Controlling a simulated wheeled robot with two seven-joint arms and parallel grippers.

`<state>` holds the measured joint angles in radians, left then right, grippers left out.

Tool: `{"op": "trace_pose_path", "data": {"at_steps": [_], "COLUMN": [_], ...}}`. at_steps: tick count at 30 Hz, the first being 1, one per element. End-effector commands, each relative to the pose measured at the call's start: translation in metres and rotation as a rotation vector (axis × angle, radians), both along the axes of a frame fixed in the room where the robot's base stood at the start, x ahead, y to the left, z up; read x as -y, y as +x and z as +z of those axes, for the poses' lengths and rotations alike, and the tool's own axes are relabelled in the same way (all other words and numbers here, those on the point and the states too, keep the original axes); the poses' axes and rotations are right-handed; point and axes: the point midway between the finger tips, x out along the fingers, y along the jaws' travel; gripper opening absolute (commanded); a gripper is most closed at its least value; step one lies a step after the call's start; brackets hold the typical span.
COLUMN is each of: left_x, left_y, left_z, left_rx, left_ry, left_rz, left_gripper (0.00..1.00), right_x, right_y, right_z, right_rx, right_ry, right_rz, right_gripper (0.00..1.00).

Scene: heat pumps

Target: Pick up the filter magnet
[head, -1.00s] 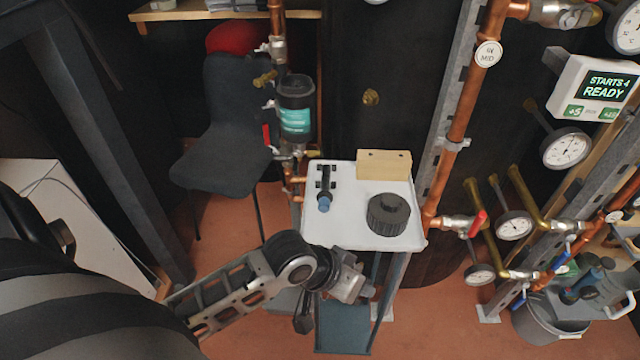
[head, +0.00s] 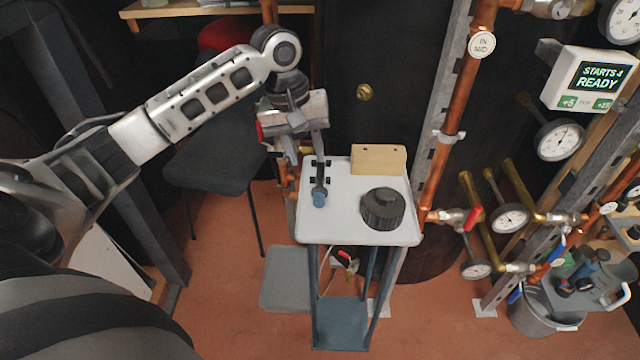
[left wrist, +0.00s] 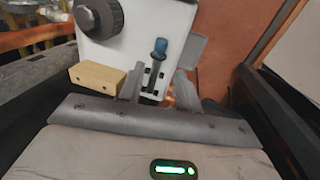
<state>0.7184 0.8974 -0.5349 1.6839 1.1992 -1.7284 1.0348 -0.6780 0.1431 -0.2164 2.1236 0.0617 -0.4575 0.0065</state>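The filter magnet (head: 319,199) is a dark rod with a blue end. It lies in a black holder on the white top of a small stand (head: 340,234), blue end toward me. In the left wrist view, the magnet (left wrist: 160,48) shows between and beyond the fingertips. My left gripper (head: 306,158) is over the far left edge of the stand top, fingers pointing down, at the magnet's far end. The left wrist view shows its fingers (left wrist: 158,88) apart with nothing clamped. Whether a finger touches the magnet cannot be told. My right gripper is not in view.
A black round cap (head: 382,209) and a wooden block (head: 379,159) sit right of the magnet. A copper pipe (head: 456,110) rises right of the stand, with valves and gauges beyond. A dark chair (head: 212,165) stands behind left.

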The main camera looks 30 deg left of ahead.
Motion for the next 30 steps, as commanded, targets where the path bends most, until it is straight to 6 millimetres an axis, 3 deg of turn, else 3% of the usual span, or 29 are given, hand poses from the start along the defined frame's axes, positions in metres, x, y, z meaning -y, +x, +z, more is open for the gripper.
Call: {"op": "trace_pose_path", "data": {"at_steps": [3, 9, 17, 24, 30], "left_x": [0.005, 0.010, 0.012, 0.013, 0.015], "left_y": [0.002, 0.007, 0.010, 0.016, 0.017], "left_z": [-0.030, -0.063, -0.082, -0.117, -0.126], "left_rx": [-0.003, -0.001, 0.000, 0.000, 0.004], "left_ry": [-0.001, 0.000, 0.000, 0.000, 0.001], "left_rz": [-0.001, -0.001, -0.002, -0.003, -0.002], "left_gripper": [0.34, 0.34, 0.34, 0.34, 0.34], "right_x": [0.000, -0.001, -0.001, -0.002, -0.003], "right_y": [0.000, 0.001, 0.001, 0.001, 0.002], "right_z": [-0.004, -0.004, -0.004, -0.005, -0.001], "right_rx": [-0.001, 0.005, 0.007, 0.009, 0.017], "right_ry": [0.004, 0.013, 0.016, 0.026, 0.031], "right_rz": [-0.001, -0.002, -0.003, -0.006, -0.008], "right_gripper": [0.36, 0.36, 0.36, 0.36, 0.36]}}
